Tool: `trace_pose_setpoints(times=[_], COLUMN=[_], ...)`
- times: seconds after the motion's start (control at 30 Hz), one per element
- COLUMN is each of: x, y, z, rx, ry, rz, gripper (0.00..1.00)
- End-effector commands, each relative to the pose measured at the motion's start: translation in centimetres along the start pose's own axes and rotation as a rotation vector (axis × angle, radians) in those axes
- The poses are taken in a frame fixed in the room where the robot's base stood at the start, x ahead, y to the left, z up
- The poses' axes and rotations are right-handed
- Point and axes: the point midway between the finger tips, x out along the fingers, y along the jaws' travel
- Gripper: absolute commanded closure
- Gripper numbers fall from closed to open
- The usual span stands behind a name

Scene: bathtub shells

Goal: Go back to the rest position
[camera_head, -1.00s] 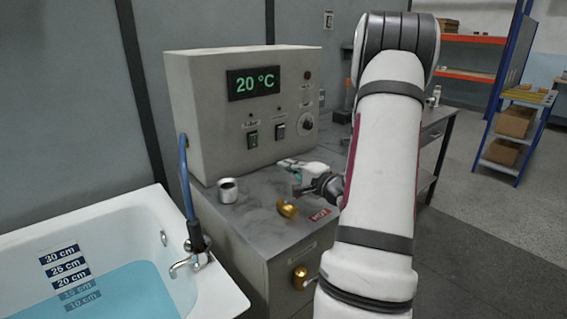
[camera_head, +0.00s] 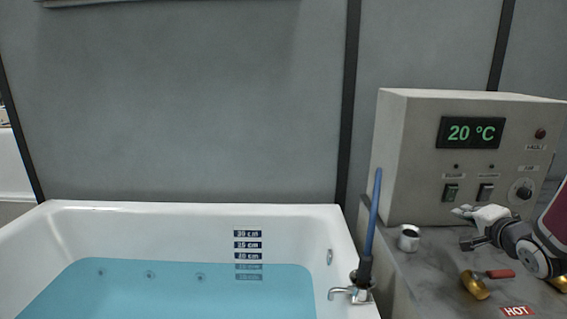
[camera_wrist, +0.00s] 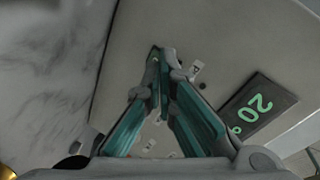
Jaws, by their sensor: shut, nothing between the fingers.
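My gripper (camera_head: 470,228) is at the right of the head view, in front of the lower part of the control box (camera_head: 405,160) and above the grey counter (camera_head: 420,275). In the wrist view its teal-lined fingers (camera_wrist: 160,75) come together at the tips with nothing between them. The box face and its green 20 °C display (camera_wrist: 255,105) lie beyond the fingers there. Most of my arm is outside the head view's right edge.
A white bathtub (camera_head: 190,210) holds blue water, with depth labels on its wall. A tap (camera_head: 350,292) and upright blue hose (camera_head: 372,220) stand at its right corner. A metal cup (camera_head: 408,238) and brass valve (camera_head: 474,285) with a red handle sit on the counter.

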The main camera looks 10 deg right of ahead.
Motion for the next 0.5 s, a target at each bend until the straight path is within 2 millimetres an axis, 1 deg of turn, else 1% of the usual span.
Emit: trace_pose_setpoints(times=[0.03,0.1,0.17,0.27,0.37,0.4,0.47,0.5], x=[-0.6,-1.6,-2.8,-5.5,-8.9,-10.4,-13.0,-14.8], y=[-2.6,-4.8,-6.5,-9.1,-11.2,-11.9,-12.7,-13.2], z=[0.8,2.0,3.1,5.2,7.7,8.7,10.4,11.6], rx=[-0.096,-0.218,-0.314,-0.463,-0.595,-0.646,-0.716,-0.763], ry=[-0.002,-0.007,-0.019,-0.055,-0.116,-0.147,-0.203,-0.245], rz=[0.04,0.109,0.165,0.25,0.324,0.348,0.38,0.397], gripper=[1.0,1.0,1.0,1.0,1.0,1.0,1.0,1.0])
